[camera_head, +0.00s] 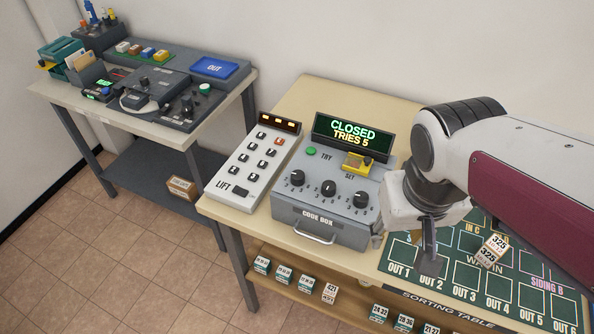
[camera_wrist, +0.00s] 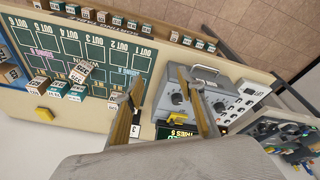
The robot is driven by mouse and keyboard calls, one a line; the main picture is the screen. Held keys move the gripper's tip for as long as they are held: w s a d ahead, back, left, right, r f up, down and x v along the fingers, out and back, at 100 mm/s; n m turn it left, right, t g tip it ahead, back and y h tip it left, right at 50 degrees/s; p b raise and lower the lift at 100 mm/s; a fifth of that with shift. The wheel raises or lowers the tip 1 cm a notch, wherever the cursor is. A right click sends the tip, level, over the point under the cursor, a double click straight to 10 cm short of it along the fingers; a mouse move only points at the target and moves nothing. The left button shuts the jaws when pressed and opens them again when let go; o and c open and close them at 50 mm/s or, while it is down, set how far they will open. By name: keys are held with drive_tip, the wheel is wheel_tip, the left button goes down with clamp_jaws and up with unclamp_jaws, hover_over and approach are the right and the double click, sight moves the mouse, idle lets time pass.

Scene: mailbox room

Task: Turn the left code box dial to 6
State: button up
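The grey code box (camera_head: 320,218) stands on the table with three black dials in a row on its sloped face. The left dial (camera_head: 297,178) is clear of my gripper; its exact setting is too small to read. The middle dial (camera_head: 328,188) and right dial (camera_head: 361,199) sit beside it. The box display (camera_head: 352,135) reads "CLOSED TRIES 5". My gripper (camera_head: 428,262) is right of the box, over the sorting table, touching no dial. In the wrist view its fingers (camera_wrist: 160,76) are apart and empty, with the code box (camera_wrist: 204,82) partly behind one finger.
A lift panel (camera_head: 255,165) with buttons stands just left of the code box. A yellow part (camera_head: 357,163) and green button (camera_head: 311,151) lie above the dials. The green sorting board (camera_head: 470,272) with number blocks (camera_head: 491,250) is to the right. Another desk (camera_head: 150,120) stands at left.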

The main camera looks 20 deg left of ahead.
drive_tip(key=m, duration=0.1)
approach(298, 175)
drive_tip(key=s+d+f, duration=0.2)
drive_tip(key=s+f, duration=0.2)
drive_tip(key=s, duration=0.1)
drive_tip(key=w+r+m, duration=0.1)
drive_tip(key=w+a+m+t, duration=0.1)
drive_tip(key=m, duration=0.1)
drive_tip(key=w+a+r+m+t, duration=0.1)
drive_tip(key=shift+w+a+r, duration=0.2)
drive_tip(key=shift+w+r, duration=0.15)
drive_tip(key=shift+w, duration=0.05)
drive_tip(key=shift+f, duration=0.1)
drive_tip(key=shift+x, duration=3.85)
drive_tip(key=shift+d, duration=0.1)
drive_tip(key=c, duration=1.1)
